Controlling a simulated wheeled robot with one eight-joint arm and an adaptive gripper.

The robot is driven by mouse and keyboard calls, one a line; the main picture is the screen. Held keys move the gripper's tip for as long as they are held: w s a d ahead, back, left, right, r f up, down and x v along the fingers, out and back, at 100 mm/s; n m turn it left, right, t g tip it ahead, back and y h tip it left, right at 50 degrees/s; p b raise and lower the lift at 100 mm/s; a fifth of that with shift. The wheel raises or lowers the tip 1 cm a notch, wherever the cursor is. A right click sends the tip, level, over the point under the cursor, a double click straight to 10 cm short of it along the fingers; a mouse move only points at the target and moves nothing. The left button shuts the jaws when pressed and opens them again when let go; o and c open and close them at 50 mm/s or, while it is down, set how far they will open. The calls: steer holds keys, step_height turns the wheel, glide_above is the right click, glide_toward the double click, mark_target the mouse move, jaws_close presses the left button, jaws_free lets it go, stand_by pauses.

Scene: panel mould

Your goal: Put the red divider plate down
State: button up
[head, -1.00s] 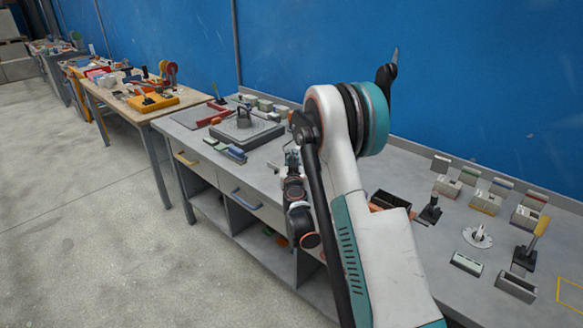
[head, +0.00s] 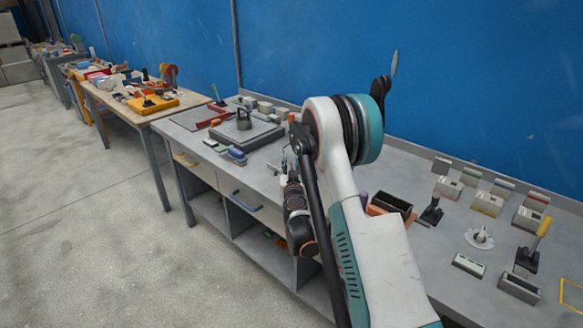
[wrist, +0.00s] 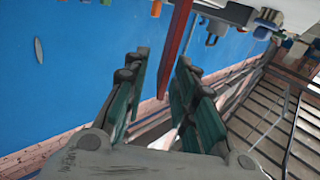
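My gripper (wrist: 162,62) shows in the wrist view with its two dark green fingers apart. A long, thin red strip (wrist: 176,40), which looks like the red divider plate seen nearly edge-on, runs from the top of that view down between the fingers. It appears nearer the right finger, with a gap on its left side; I cannot tell whether it touches a finger. In the head view my gripper is small and largely hidden by my arm, over the front of the grey bench (head: 262,183). A red angled piece (head: 217,107) lies on the bench's far left part.
A dark flat block with a round-handled piece (head: 244,121) stands on the bench's left part. A dark open box (head: 391,204), an upright black tool (head: 431,211) and several pale blocks occupy the right part. The blue wall (head: 460,80) rises behind the bench.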

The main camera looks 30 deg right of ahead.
steer(key=shift+r, duration=0.15)
steer(key=shift+s+a, duration=0.2)
steer(key=shift+s, duration=0.15)
steer(key=b+v, duration=0.6)
steer(key=v, duration=0.5)
steer(key=s+a+r+g, duration=0.2)
steer(key=s+r+g, duration=0.2)
steer(key=s+r, duration=0.55)
steer(key=s+a+f+n+g+y, duration=0.1)
steer(key=s+a+n+g+y, duration=0.1)
steer(key=s+a, duration=0.6)
steer(key=s+a+f+n+g+y, duration=0.2)
steer(key=s+a+y, duration=0.3)
steer(key=s, duration=1)
steer(key=a+n+g, duration=0.1)
steer(key=a, duration=0.2)
steer(key=shift+s+y, duration=0.3)
steer(key=shift+s, duration=0.1)
steer(key=shift+o, duration=0.4)
steer(key=shift+a, duration=0.1)
